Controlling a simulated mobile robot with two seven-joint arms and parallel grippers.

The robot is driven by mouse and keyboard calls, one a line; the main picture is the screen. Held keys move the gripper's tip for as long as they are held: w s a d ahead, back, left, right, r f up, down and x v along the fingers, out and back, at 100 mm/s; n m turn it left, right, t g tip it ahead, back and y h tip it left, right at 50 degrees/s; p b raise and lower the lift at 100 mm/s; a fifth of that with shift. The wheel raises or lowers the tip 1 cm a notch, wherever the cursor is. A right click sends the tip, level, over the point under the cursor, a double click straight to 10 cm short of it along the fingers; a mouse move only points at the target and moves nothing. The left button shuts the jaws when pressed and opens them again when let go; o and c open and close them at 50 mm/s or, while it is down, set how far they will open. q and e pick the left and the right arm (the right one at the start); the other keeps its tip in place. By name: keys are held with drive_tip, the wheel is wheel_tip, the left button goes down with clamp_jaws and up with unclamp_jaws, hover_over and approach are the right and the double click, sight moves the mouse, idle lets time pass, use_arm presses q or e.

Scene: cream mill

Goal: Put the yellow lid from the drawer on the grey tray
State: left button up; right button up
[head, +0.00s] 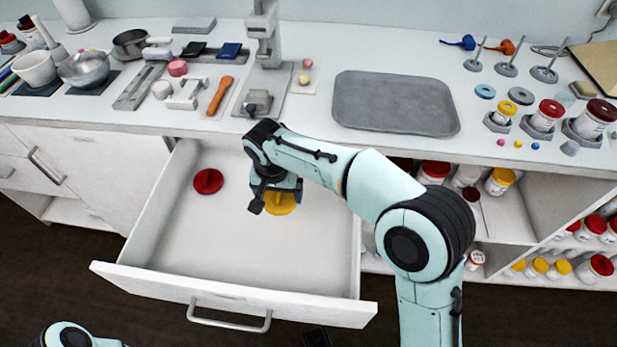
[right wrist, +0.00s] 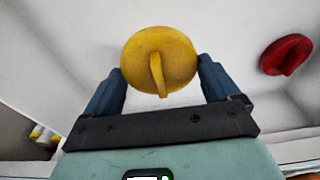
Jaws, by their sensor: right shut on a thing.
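The yellow lid (head: 281,204) is inside the open drawer (head: 160,285), towards its right side. It is a round disc with a raised bar handle across it. My right gripper (head: 276,198) is over the drawer and shut on the lid. In the right wrist view the lid (right wrist: 160,62) sits between the two dark blue fingers. I cannot tell whether it touches the drawer floor. The grey tray (head: 395,103) lies empty on the counter, above and right of the drawer. My left gripper is out of view.
A red lid (head: 208,181) lies at the drawer's back left. A grey stand (head: 264,60) and small pink and yellow balls are left of the tray. Red-lidded jars (head: 546,115) stand right of it. Shelves with jars are below the counter.

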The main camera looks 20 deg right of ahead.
drive_tip(key=a, duration=0.6)
drive_tip(key=shift+a+p, duration=0.15)
drive_tip(key=shift+p, duration=0.15)
